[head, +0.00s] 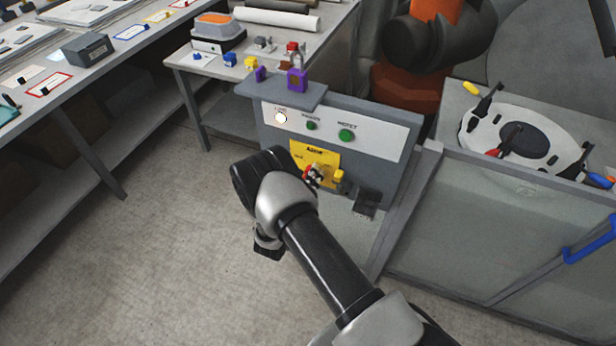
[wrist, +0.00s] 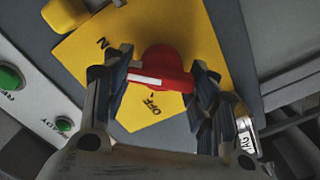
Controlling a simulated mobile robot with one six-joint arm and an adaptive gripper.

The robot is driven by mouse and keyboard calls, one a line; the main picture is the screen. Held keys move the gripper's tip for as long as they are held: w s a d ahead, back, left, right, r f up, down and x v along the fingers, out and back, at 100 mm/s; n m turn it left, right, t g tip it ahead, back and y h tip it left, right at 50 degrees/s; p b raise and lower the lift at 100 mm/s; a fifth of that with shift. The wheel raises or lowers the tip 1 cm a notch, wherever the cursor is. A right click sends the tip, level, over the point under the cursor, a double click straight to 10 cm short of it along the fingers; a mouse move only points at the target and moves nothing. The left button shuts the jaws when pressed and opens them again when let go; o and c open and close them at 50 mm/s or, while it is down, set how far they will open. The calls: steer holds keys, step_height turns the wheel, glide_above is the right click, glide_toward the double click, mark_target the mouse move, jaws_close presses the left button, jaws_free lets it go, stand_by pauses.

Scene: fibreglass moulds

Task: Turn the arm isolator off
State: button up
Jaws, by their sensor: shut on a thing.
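The arm isolator is a red rotary handle (wrist: 172,62) with a white stripe, on a yellow plate (wrist: 82,52) fixed to a grey panel. In the head view the yellow plate (head: 328,155) is partly hidden by my wrist. My gripper (wrist: 162,80) is shut on the red handle, one finger on each side. The stripe runs sideways in the wrist view, its left end between the printed OFF below and a partly hidden word ending in N at upper left. In the head view my gripper (head: 315,175) reaches the panel front.
The panel has a lit white lamp (head: 281,117) and green buttons (head: 346,135). A purple padlock (head: 297,80) stands on the shelf above. A fenced area with an orange robot arm (head: 405,85) and a white round mould (head: 520,135) lies right. The floor at left is clear.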

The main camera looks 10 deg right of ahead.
steer(key=n+b, duration=0.2)
steer(key=n, duration=0.2)
steer(key=shift+f, duration=0.2)
steer(key=n+b, duration=0.1)
steer(key=n, duration=0.3)
steer(key=shift+n, duration=0.3)
steer(key=n+b, duration=0.1)
steer(key=n, duration=0.3)
steer(key=shift+f+n, duration=0.15)
steer(key=shift+n, duration=0.15)
steer(key=n+b, duration=0.1)
steer(key=n, duration=0.3)
steer(key=shift+n, duration=0.3)
steer(key=o, duration=1.1)
